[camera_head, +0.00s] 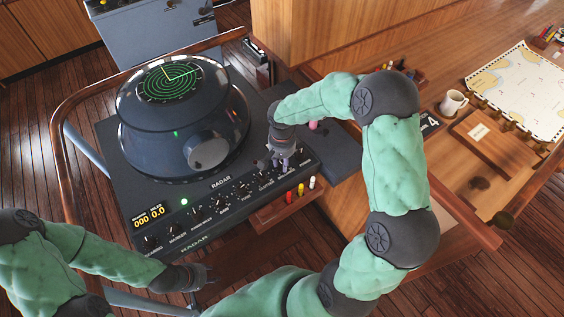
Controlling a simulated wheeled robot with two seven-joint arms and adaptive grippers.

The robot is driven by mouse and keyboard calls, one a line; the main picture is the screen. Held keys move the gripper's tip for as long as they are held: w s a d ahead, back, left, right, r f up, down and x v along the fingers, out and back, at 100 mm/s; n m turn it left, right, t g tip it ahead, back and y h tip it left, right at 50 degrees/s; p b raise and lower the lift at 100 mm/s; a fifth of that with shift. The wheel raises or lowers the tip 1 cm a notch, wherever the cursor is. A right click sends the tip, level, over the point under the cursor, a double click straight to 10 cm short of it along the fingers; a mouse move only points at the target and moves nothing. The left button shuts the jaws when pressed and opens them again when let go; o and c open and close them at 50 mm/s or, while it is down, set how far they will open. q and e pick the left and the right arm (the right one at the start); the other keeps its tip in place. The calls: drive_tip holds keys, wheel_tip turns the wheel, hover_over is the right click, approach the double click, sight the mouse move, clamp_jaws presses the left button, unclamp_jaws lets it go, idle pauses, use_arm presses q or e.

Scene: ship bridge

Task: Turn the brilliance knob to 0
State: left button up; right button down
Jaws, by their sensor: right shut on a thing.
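The radar console (112,150) has a sloping front panel with a row of small black knobs and white labels, too small to read surely. I cannot tell which label says brilliance. My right gripper (281,160) points down at the right end of the knob row and is shut on a knob there, which its fingers mostly hide. The knob's pointer and setting cannot be seen. My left gripper (207,277) is low in front of the console, apart from the panel, and its fingers are too dark to tell open from shut.
A round radar display (170,78) with a green screen tops the console. A wooden rail (62,160) curves around it. A small tray with red, yellow and white pens (301,189) juts out at the right front. A chart (520,90) and white mug (453,102) are on the desk.

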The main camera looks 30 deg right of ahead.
drive_tip(key=n, duration=0.6)
drive_tip(key=n+p, duration=0.1)
drive_tip(key=n, duration=0.5)
drive_tip(key=shift+n, duration=0.4)
drive_tip(key=n+p, duration=0.2)
drive_tip(key=n, duration=0.4)
drive_tip(key=shift+r+p, duration=0.1)
drive_tip(key=shift+p, duration=0.3)
drive_tip(key=n+p, duration=0.1)
drive_tip(key=n, duration=0.2)
drive_tip(key=shift+n+p, duration=0.3)
drive_tip(key=shift+n, duration=0.1)
drive_tip(key=shift+n+p, duration=0.7)
drive_tip(key=shift+n, duration=0.9)
